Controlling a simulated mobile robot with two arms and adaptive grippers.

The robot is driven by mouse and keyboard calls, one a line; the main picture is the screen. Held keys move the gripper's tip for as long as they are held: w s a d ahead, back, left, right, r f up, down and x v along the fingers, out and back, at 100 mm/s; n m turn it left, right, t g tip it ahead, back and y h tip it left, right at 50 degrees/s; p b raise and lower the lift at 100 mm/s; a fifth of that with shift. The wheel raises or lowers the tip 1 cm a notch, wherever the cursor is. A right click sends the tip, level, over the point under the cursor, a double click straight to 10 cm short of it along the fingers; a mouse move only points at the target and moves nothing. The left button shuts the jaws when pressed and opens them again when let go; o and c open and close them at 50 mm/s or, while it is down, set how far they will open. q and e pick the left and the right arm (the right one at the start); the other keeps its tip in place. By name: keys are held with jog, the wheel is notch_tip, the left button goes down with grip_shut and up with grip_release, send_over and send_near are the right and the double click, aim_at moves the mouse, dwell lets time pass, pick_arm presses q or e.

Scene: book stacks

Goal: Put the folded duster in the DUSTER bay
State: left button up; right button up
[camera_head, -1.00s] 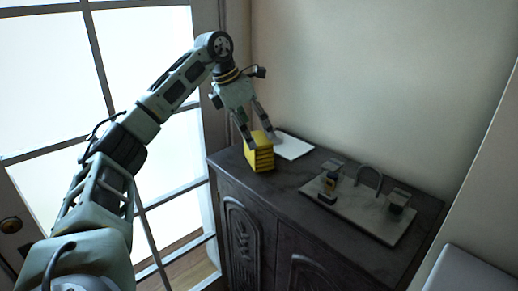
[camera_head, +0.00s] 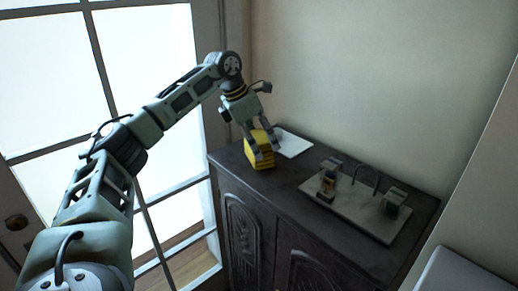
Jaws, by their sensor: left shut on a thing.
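The folded duster (camera_head: 259,155) is a yellow, layered block at the left end of the dark cabinet top, in front of a white sheet or mat. My left gripper (camera_head: 262,143) reaches down from above and is shut on it, with a finger on either side. The duster looks slightly tilted; I cannot tell whether its underside still touches the cabinet. No bay marked DUSTER can be read in this view. My right gripper is not in view.
The dark cabinet (camera_head: 290,205) stands against the wall. A white flat sheet (camera_head: 294,144) lies behind the duster. To the right, a pale board (camera_head: 362,212) carries small dark objects, an arch (camera_head: 374,171) and a grey block (camera_head: 395,198). Glazed doors are at left.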

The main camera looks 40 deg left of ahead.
pick_arm(q)
jog(key=shift+c, duration=1.2)
